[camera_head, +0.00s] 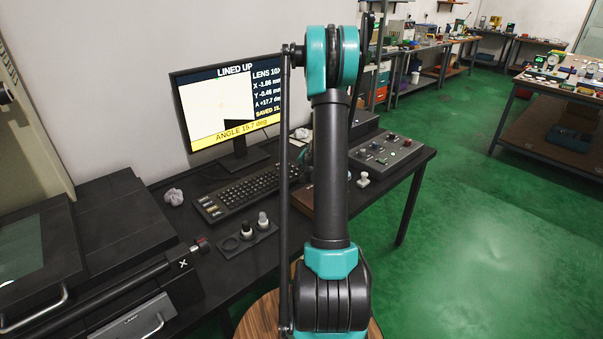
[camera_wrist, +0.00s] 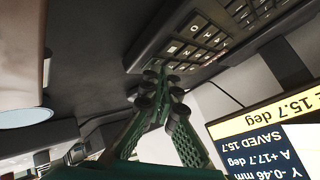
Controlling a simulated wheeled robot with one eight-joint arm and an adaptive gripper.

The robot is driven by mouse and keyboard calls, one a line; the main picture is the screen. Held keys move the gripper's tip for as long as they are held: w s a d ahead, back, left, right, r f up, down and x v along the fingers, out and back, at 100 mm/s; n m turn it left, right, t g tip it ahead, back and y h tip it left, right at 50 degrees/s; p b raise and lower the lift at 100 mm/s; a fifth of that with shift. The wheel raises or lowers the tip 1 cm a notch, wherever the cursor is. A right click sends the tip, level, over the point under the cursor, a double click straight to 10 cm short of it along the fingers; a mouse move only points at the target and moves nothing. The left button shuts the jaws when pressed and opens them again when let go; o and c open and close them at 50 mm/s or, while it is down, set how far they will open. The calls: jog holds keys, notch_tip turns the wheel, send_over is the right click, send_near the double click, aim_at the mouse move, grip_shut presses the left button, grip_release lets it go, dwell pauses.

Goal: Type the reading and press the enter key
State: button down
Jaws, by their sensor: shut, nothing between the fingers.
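The monitor (camera_head: 222,108) on the desk reads "LINED UP" at the top and "ANGLE 15.7 deg" on a yellow band. In the wrist view the screen (camera_wrist: 262,140) is upside down and reads "SAVED 15.7". The dark keyboard (camera_head: 250,192) lies in front of the monitor; it also shows in the wrist view (camera_wrist: 192,45). My gripper (camera_wrist: 161,76) is shut and empty, its tips close to the keyboard's edge; contact cannot be told. My arm hides most of it in the head view.
A small tray with two knobs (camera_head: 247,243) lies in front of the keyboard. A control box with buttons (camera_head: 382,150) stands at right. A dark machine (camera_head: 120,240) fills the left. Green floor is free at right.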

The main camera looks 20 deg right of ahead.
jog(key=shift+r, duration=0.75)
jog(key=shift+r, duration=0.1)
jog(key=shift+r, duration=2.45)
jog(key=s+a+r+n+g+y, duration=0.1)
jog(key=s+a+r+n, duration=0.1)
jog(key=s+a, duration=0.55)
jog(key=s+a+r+n+g, duration=0.1)
jog(key=s+a+n, duration=0.2)
jog(key=s+a, duration=0.5)
jog(key=s+a+f+n+g, duration=0.1)
jog(key=s+a+f+n, duration=0.1)
jog(key=s, duration=0.9)
jog(key=s+a+f+n+g, duration=0.2)
jog(key=s+a, duration=0.1)
jog(key=s, duration=0.7)
jog(key=shift+s+a+n, duration=0.2)
jog(key=shift+s+n, duration=0.15)
jog(key=shift+n, duration=0.05)
